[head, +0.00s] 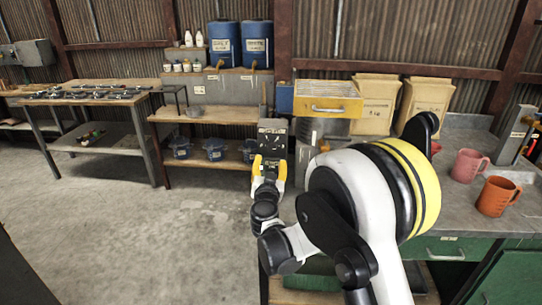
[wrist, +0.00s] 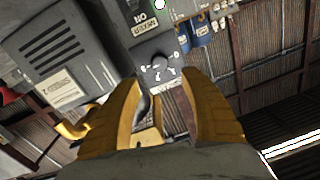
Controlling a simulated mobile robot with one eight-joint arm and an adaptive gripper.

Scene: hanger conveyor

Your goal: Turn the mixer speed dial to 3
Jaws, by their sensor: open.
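The speed dial (wrist: 159,63) is a small round dark knob on a grey plate with white marks around it, in the wrist view. The marks are too small to read, and I cannot tell which one the knob points at. My gripper (wrist: 165,80) has two yellow fingers, spread apart and empty. The dial shows beyond the fingertips, between them and slightly above; it looks apart from them. In the head view my gripper (head: 270,164) is just in front of a dark grey block with light marks (head: 271,133), which hides what lies behind it.
A grey vented housing (wrist: 65,55) stands left of the dial in the wrist view. In the head view a yellow drawer box (head: 328,98) and paper sacks (head: 375,103) stand behind. Mugs (head: 497,196) sit on the right counter. The left floor is clear.

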